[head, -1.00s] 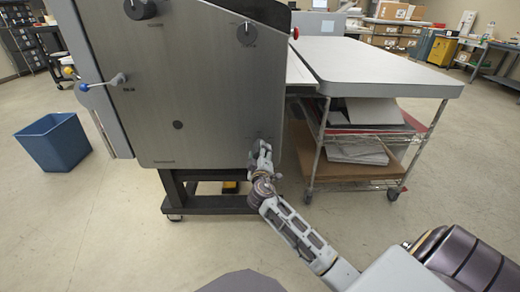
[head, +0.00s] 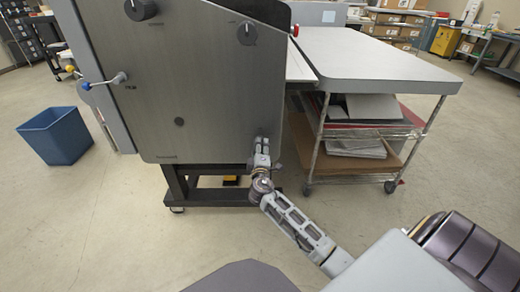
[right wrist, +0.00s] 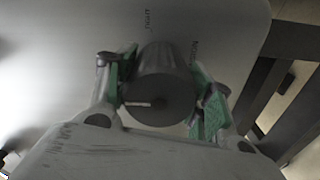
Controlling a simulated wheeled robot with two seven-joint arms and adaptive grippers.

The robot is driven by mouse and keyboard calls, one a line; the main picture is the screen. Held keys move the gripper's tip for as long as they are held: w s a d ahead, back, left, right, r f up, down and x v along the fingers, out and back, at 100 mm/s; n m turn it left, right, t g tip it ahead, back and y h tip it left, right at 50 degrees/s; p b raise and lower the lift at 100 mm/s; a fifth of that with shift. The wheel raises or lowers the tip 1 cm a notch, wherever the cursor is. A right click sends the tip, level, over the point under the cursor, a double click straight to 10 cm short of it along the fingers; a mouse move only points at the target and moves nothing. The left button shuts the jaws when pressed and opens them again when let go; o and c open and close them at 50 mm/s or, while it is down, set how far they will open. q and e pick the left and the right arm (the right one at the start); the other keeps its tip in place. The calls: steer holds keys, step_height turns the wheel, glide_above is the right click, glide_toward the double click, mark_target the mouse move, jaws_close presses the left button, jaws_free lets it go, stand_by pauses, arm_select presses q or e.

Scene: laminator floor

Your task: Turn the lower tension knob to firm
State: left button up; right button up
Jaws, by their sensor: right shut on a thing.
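The lower tension knob (right wrist: 160,85) is a dark round knob with a white pointer line, low on the machine's grey side panel (head: 205,100). In the right wrist view its pointer line points left. Small printed labels are on the panel beyond it, too blurred to read surely. My right gripper (head: 262,146) is at the panel's lower right corner and hides the knob in the head view. In the right wrist view its green-padded fingers (right wrist: 160,92) are on both sides of the knob, shut on it. My left gripper is in neither view.
Two dark knobs (head: 141,9) (head: 247,33) and a blue-tipped lever (head: 87,86) are higher on the panel. A white-topped cart (head: 385,62) stands right of the machine. A blue bin (head: 55,136) stands at left. The floor in front is clear.

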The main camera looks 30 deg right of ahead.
steer(key=o, duration=1)
steer(key=shift+v, duration=6)
steer(key=shift+s+d, duration=0.1)
steer(key=shift+d, duration=0.05)
